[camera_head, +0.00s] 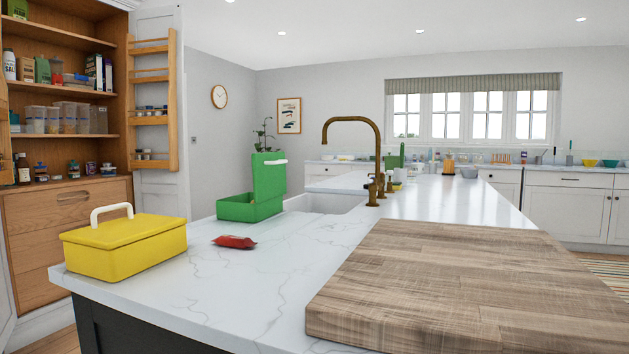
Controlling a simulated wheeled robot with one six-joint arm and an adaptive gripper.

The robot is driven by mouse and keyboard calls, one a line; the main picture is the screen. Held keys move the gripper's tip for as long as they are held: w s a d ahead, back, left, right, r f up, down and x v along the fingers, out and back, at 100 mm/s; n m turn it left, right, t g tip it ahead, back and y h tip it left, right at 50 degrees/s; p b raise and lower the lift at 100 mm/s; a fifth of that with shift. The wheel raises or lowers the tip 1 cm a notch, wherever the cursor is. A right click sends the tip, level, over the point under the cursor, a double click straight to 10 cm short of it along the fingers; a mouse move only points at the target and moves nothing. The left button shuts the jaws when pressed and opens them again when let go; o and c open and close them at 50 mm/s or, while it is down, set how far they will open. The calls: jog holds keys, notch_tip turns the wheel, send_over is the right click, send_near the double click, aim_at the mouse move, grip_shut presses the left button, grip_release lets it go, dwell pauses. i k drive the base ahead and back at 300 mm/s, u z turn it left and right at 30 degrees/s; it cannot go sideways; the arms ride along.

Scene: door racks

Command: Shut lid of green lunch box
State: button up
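The green lunch box (249,209) stands on the white marble island top, left of the middle of the view. Its lid (269,178) is open and stands upright at the right side of the box, with a white handle (275,162) near its top. The inside of the box is mostly hidden by its front wall. My gripper is not in view.
A yellow lunch box (124,250) with a white handle stands shut at the front left. A red packet (234,242) lies near the green box. A sink (325,203) and brass tap (377,150) are behind. A thick wooden board (470,285) fills the front right.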

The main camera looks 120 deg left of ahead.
aim_at(269, 168)
jog(key=i, duration=0.2)
jog(key=z, duration=5.4)
jog(key=i, duration=2)
jog(key=z, duration=1.3)
